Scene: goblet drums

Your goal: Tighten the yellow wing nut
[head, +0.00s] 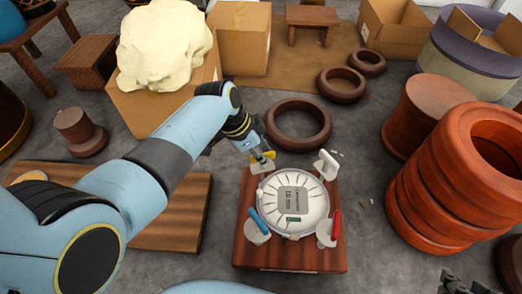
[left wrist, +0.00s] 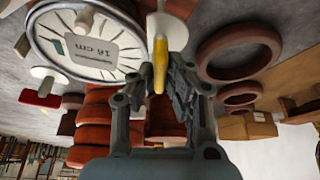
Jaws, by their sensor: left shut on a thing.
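A round white drumhead (head: 291,203) with a metal rim and a "16 cm" label sits on a reddish wooden block (head: 290,258). The yellow wing nut (head: 268,155) is at its far left edge, partly hidden by my left gripper (head: 256,153). In the left wrist view the yellow wing nut (left wrist: 160,66) stands between the fingers of my left gripper (left wrist: 160,78), which is shut on it. A white wing nut (head: 328,162), a blue one (head: 258,221) and a red one (head: 336,224) sit around the rim. My right gripper (head: 466,285) is partly cut off at the lower right, its jaws unclear.
Stacked orange-brown wooden rings (head: 425,205) stand to the right. A dark ring (head: 298,124) lies just behind the block. A cream lump (head: 163,45) sits on a cardboard box behind my left arm. A wooden board (head: 165,218) lies to the left.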

